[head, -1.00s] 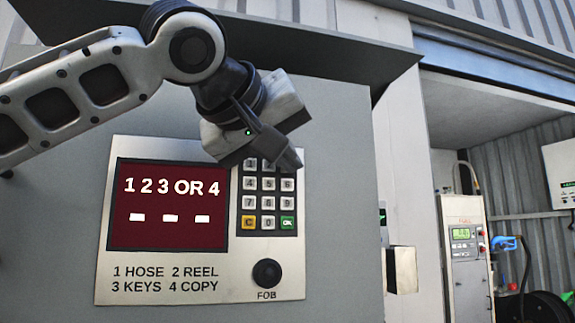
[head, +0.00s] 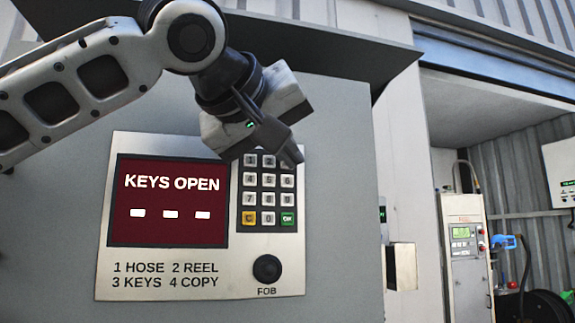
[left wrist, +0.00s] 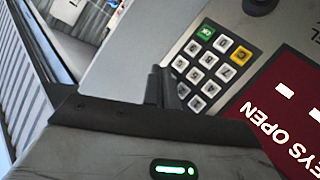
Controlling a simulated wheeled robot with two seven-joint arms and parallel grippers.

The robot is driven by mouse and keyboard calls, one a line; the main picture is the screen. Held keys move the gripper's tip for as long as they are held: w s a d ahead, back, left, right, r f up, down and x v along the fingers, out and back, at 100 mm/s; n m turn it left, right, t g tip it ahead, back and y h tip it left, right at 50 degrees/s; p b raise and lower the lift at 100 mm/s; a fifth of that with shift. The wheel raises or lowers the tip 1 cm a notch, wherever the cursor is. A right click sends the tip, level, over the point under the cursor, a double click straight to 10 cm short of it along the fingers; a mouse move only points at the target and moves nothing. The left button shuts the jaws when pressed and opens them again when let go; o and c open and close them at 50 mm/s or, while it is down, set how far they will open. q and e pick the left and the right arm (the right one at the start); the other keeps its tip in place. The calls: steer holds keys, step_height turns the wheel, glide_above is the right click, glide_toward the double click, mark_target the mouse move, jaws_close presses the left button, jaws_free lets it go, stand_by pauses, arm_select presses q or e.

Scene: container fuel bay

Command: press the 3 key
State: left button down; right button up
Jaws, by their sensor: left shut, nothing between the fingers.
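The keypad (head: 268,191) is on a silver panel (head: 190,280) fixed to a grey cabinet, with light keys, a yellow C key and a green OK key. The 3 key (head: 286,166) is at the top right of the keypad, partly covered by my fingertips. The red screen (head: 168,205) reads "KEYS OPEN" above three white dashes. My left gripper (head: 295,157) is shut and empty, its tips at the keypad's top right corner. In the left wrist view its fingers (left wrist: 162,84) hide the 3 key; I cannot tell if they touch it.
A round black fob reader (head: 267,269) sits below the keypad. A dark hood (head: 330,62) juts out above the panel, close over my arm. To the right, an open bay holds a white pump unit (head: 466,255) and a blue nozzle (head: 504,242).

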arm_select(q)
steer(key=shift+s+d, duration=0.1)
steer(key=shift+s+d+b, duration=0.25)
steer(key=shift+s, duration=0.55)
steer(key=shift+s+d+b, duration=0.3)
steer(key=shift+s, duration=0.5)
steer(key=shift+s+d+b, duration=0.25)
steer(key=shift+s, duration=0.55)
steer(key=s+d+b, duration=0.1)
steer(key=s+d, duration=0.1)
steer(key=s, duration=0.4)
steer(key=shift+s+b, duration=0.35)
steer(key=shift+b, duration=0.05)
